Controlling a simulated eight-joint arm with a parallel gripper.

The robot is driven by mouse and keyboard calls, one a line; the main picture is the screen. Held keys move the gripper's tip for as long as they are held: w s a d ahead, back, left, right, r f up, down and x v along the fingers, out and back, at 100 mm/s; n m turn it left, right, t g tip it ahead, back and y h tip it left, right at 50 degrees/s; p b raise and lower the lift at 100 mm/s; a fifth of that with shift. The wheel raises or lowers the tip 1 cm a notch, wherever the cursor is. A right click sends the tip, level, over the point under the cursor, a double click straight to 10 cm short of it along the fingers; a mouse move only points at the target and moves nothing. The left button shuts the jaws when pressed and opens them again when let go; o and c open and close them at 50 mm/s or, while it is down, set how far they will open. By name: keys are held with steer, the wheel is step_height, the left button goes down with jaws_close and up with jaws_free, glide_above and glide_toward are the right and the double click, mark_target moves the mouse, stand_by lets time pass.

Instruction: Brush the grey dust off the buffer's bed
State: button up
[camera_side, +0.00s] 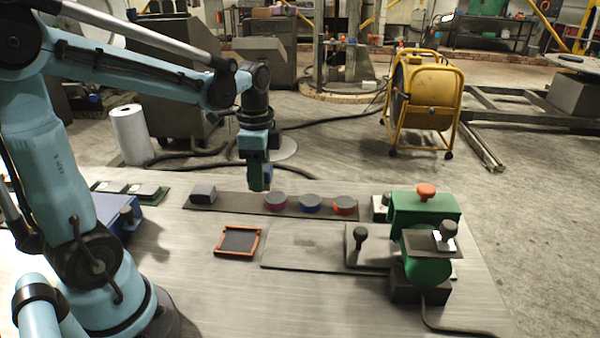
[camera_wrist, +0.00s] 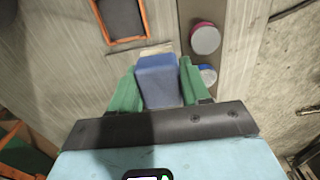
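My gripper (camera_side: 258,184) is above the dark strip in the side view, pointing down. In the wrist view its green fingers are on either side of a blue block (camera_wrist: 159,82) with a thin tan edge at its far end, which looks like the brush. The fingers appear shut on it. The buffer (camera_side: 425,212) is a green machine at the right, with an orange knob on top. A flat grey bed plate (camera_side: 300,257) extends left from it, with a faint darker patch (camera_side: 308,242) that may be dust. My gripper is behind and left of the plate.
An orange-framed dark pad (camera_side: 239,242) lies left of the plate. A black-knobbed post (camera_side: 357,242) stands at the plate's right end. A blue box (camera_side: 140,212) is at the left.

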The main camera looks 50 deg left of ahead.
steer(key=c, duration=0.4)
glide_above(279, 239)
step_height(279, 239, down, 2)
steer(key=d+f, duration=0.1)
steer(key=shift+s+f, duration=0.15)
steer(key=shift+f, duration=1.75)
steer(key=shift+s+f, duration=0.1)
steer(key=shift+f, duration=1.75)
steer(key=shift+w+d+f, duration=0.15)
steer(key=shift+w+d, duration=0.75)
steer(key=shift+d, duration=0.05)
steer(key=shift+w+d+f, duration=0.15)
steer(key=shift+w+d, duration=0.75)
steer(key=shift+c, duration=0.5)
steer(key=shift+w+d+r, duration=0.1)
steer(key=shift+w+d, duration=1.5)
steer(key=shift+w, duration=0.05)
steer(key=shift+s+a, duration=3.5)
steer(key=shift+a, duration=0.05)
steer(key=shift+w, duration=0.65)
steer(key=shift+w+d, duration=3.2)
steer(key=shift+d, duration=0.1)
steer(key=shift+s+a, duration=3.55)
steer(key=shift+a, duration=0.05)
step_height(279, 239, up, 8)
